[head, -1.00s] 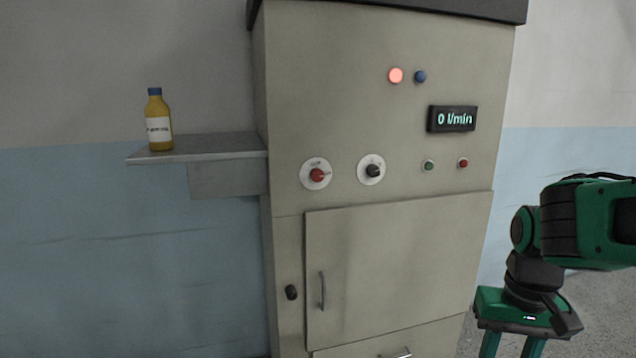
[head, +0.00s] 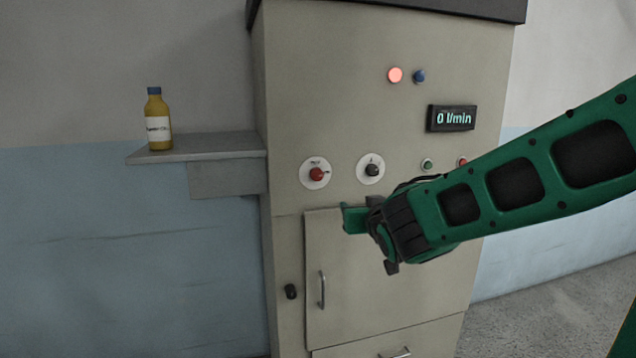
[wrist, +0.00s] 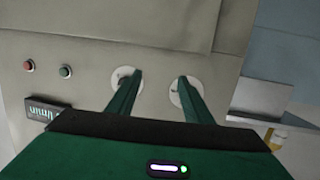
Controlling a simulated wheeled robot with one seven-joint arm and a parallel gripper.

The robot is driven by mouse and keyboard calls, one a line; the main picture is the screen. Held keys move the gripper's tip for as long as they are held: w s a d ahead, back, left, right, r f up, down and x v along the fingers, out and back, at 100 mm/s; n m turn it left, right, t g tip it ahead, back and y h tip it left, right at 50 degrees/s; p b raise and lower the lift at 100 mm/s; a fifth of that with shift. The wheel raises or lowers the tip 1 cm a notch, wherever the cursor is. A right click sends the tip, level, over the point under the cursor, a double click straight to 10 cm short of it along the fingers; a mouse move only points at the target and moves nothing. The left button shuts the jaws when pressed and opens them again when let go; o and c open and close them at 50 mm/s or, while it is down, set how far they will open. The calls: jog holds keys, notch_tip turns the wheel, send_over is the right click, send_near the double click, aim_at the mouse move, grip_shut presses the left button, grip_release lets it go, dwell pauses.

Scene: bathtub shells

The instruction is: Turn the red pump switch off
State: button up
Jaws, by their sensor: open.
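The red pump switch (head: 317,174) is a red knob on a round white dial, on the front of a beige cabinet (head: 410,270). Its pointer seems to face right; the dial lettering is too small to read. My gripper (head: 354,218) is in front of the cabinet, below and right of the red switch, touching neither dial as far as I can tell. In the wrist view, which is upside down, my gripper (wrist: 161,76) is open and empty. One finger covers most of the right-hand dial (wrist: 176,98), where the red knob is hidden.
A black knob (head: 372,170) sits right of the red one, close to my other finger. A lit red lamp (head: 395,75), blue lamp (head: 419,76), display (head: 451,118) reading 0 l/min, and green button (head: 427,165) are nearby. A bottle (head: 158,120) stands on the left shelf (head: 200,148).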

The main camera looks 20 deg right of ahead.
aim_at(318, 177)
jog(key=w+a+r+n+t+y, duration=0.1)
jog(key=w+a+r+t+y, duration=0.1)
jog(key=a+r+t, duration=0.3)
jog(key=w, duration=0.3)
jog(key=w+a+g, duration=0.1)
jog(key=w, duration=0.3)
jog(key=w+f+g, duration=0.1)
jog(key=w, duration=0.2)
jog(key=shift+w+a, duration=0.15)
jog(key=shift+w, duration=0.15)
jog(key=c, duration=1.1)
